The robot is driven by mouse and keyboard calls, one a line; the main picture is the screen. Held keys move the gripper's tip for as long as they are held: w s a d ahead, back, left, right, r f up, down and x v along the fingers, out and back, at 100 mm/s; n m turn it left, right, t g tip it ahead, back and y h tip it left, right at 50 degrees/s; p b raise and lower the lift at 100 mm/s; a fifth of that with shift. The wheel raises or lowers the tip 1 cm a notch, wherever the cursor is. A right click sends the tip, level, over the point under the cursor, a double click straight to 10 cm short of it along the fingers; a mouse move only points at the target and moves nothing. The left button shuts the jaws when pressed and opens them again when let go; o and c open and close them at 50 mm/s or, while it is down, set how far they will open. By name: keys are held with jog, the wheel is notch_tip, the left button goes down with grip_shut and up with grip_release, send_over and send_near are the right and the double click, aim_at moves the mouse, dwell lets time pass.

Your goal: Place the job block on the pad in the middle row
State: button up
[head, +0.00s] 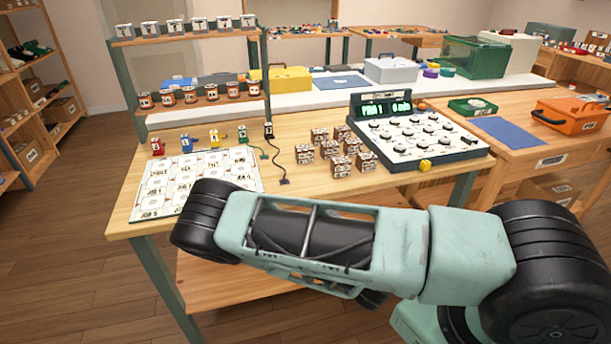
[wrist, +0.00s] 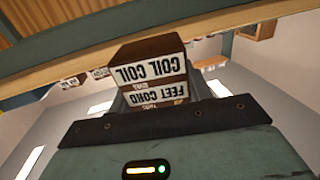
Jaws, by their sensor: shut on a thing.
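My gripper (wrist: 152,98) shows in the wrist view, shut on a brown job block (wrist: 150,50). The block has white labels with upside-down print, reading COIL COIL and FEET CORD. In the head view my gripper and the held block are hidden behind my arm, which reaches left across the table's front edge. A white board (head: 158,200) with printed cells in rows lies at the table's left; my arm covers its near right part. I cannot tell which cell is the middle-row pad. Several similar brown blocks (head: 340,145) stand in the middle of the table.
A dial console (head: 415,130) with a green display stands at the right of the table. Small coloured pieces (head: 214,138) and a black corded piece (head: 268,132) stand behind the board. A two-shelf rack (head: 190,104) rises at the back left.

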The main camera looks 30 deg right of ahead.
jog(key=d+r+m+h+b, duration=0.1)
jog(key=d+r+h, duration=0.1)
jog(key=d+r, duration=0.2)
jog(key=shift+w+d+r+m, duration=0.2)
jog(key=shift+r+m, duration=0.1)
jog(key=p+x, duration=0.1)
jog(key=x, duration=0.6)
jog(key=p+x, duration=0.2)
jog(key=x, duration=0.5)
jog(key=shift+d+f, duration=0.15)
jog(key=shift+f, duration=0.1)
jog(key=p+x, duration=0.1)
jog(key=x, duration=0.3)
jog(key=shift+d+r, duration=0.1)
